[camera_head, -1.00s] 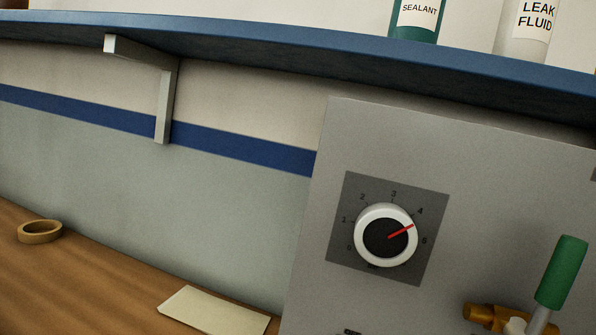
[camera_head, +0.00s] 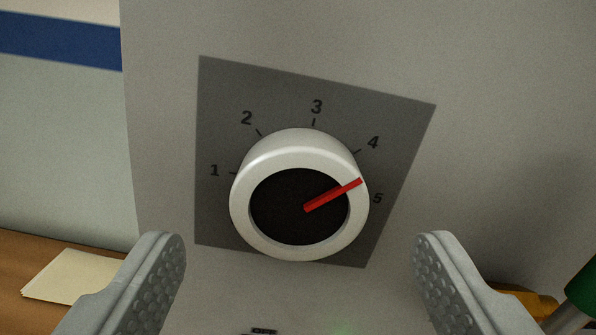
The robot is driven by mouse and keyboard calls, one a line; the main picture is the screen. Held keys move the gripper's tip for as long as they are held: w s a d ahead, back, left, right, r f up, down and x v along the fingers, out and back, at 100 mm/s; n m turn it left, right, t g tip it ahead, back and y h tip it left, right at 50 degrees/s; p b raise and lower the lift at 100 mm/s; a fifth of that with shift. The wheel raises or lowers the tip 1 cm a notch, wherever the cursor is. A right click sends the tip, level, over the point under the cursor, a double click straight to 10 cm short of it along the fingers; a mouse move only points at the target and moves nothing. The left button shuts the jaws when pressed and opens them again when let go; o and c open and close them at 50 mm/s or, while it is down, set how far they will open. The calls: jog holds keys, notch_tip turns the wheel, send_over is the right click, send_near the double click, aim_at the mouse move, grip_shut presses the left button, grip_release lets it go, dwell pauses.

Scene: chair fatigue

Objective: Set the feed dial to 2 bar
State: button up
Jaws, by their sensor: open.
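The feed dial (camera_head: 275,216) is a round white knob with a black face and a red pointer, on a dark grey square scale plate (camera_head: 225,90) marked 1 to 5. In this tilted view the red pointer (camera_head: 333,194) aims up and right, between the 4 and the 5 marks. The 2 mark (camera_head: 247,118) is at the upper left of the knob. My gripper (camera_head: 299,245) is open, with one ridged grey finger low on each side of the knob. Neither finger touches the knob in the picture.
The plate is on a light grey panel (camera_head: 160,120). A pale paper or card (camera_head: 65,277) lies on the wooden bench (camera_head: 20,252) at the lower left.

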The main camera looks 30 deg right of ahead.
aim_at(299, 198)
jog(key=shift+x, duration=1.4)
jog(key=c, duration=1)
jog(key=shift+n, duration=0.3)
